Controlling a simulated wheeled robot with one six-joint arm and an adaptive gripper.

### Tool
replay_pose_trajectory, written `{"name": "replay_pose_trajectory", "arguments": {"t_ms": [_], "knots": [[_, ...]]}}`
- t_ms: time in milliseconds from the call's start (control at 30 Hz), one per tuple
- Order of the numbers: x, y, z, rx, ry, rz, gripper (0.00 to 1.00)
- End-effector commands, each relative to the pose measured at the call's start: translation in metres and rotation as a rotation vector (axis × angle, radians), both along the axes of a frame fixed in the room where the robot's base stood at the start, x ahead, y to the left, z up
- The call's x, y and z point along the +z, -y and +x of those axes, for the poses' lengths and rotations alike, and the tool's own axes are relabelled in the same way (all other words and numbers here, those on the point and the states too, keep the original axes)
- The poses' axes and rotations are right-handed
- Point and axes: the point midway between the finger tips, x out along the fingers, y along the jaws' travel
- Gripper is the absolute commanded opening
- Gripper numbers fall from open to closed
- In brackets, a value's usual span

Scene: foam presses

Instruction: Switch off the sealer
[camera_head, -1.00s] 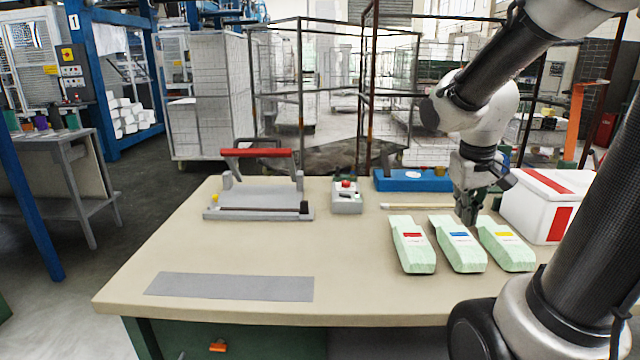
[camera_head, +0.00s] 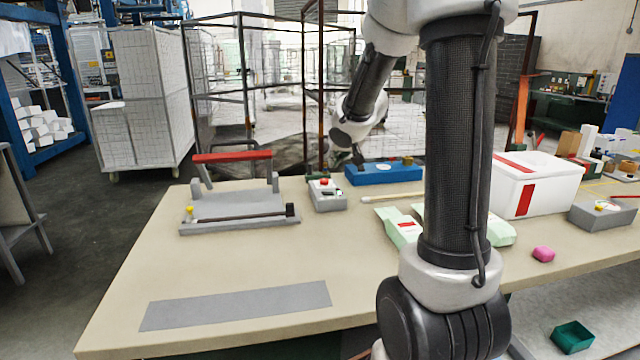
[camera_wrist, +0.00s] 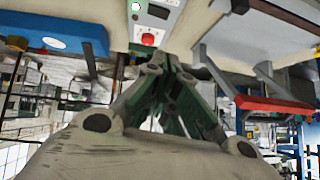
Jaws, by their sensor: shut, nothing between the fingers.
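The sealer (camera_head: 240,222) stands at the table's back left, its red handle arm (camera_head: 232,157) raised above a grey base. It also shows upside down at the right of the wrist view (camera_wrist: 262,45). Beside it is a small grey box (camera_head: 328,202) with a red button (camera_head: 324,182) and a dark panel. In the wrist view the red button (camera_wrist: 148,39) is just beyond my fingertips. My gripper (camera_wrist: 172,62) is shut and empty. In the head view its dark end (camera_head: 350,160) hangs behind the box, near the blue tray, small and partly hidden by the arm.
A white crate (camera_head: 545,185) stands right. A grey strip (camera_head: 235,305) lies on the clear front table.

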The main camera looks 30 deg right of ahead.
Motion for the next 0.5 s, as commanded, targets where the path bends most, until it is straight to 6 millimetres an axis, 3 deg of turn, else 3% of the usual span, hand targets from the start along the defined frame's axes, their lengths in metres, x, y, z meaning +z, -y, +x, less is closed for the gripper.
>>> {"name": "replay_pose_trajectory", "arguments": {"t_ms": [500], "knots": [[-0.0023,0.0007,0.0025,-0.015,0.002,0.014,0.00]]}}
